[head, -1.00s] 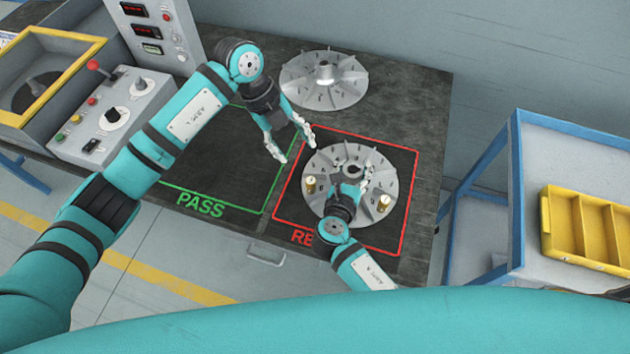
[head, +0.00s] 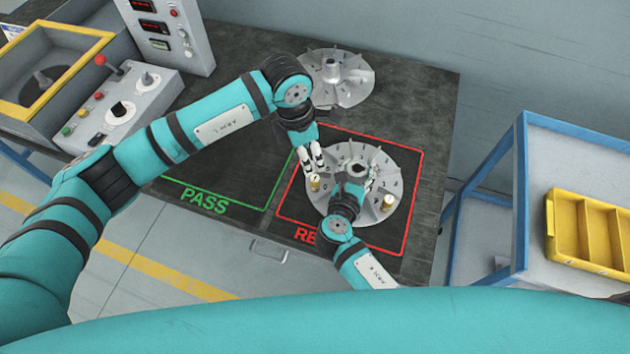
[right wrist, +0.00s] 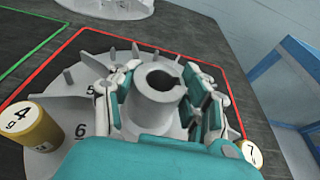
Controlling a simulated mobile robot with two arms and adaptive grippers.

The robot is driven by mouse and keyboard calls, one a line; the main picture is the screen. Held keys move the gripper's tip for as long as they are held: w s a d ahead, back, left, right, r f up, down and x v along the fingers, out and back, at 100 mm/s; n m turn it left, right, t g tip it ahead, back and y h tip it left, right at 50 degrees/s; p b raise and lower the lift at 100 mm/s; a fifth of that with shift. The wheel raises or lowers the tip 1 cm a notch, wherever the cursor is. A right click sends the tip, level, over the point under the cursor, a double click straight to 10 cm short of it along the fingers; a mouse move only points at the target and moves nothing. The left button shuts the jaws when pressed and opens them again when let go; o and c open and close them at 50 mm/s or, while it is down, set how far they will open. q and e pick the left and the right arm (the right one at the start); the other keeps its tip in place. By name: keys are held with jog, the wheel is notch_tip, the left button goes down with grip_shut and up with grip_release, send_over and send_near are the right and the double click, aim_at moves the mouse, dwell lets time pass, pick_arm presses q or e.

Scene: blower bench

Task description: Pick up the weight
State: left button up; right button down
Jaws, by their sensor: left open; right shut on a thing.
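A small brass weight (head: 315,184) stands on the left side of the front finned wheel (head: 398,172). It also shows in the right wrist view, marked "4 g" (right wrist: 38,128). My right gripper (head: 357,176) is shut on the wheel's central hub (right wrist: 153,103).
The wheel lies inside the red-outlined square. A green PASS square (head: 225,160) is empty to its left. Another finned wheel (head: 350,90) lies behind. A control box (head: 120,105) stands left; a yellow bin (head: 585,225) sits on the right cart.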

pick_arm(q)
send_over(314, 178)
jog(key=f, duration=0.4)
jog(key=shift+w+a+f, duration=0.2)
jog(key=shift+a+f, duration=0.05)
jog(key=shift+s+d+f, duration=0.15)
jog(key=shift+f, duration=1.15)
jog(key=shift+s+d+f, duration=0.1)
jog(key=shift+d+f, duration=0.05)
jog(key=shift+f, duration=1.15)
jog(key=c, duration=0.7)
jog(key=shift+c, duration=0.2)
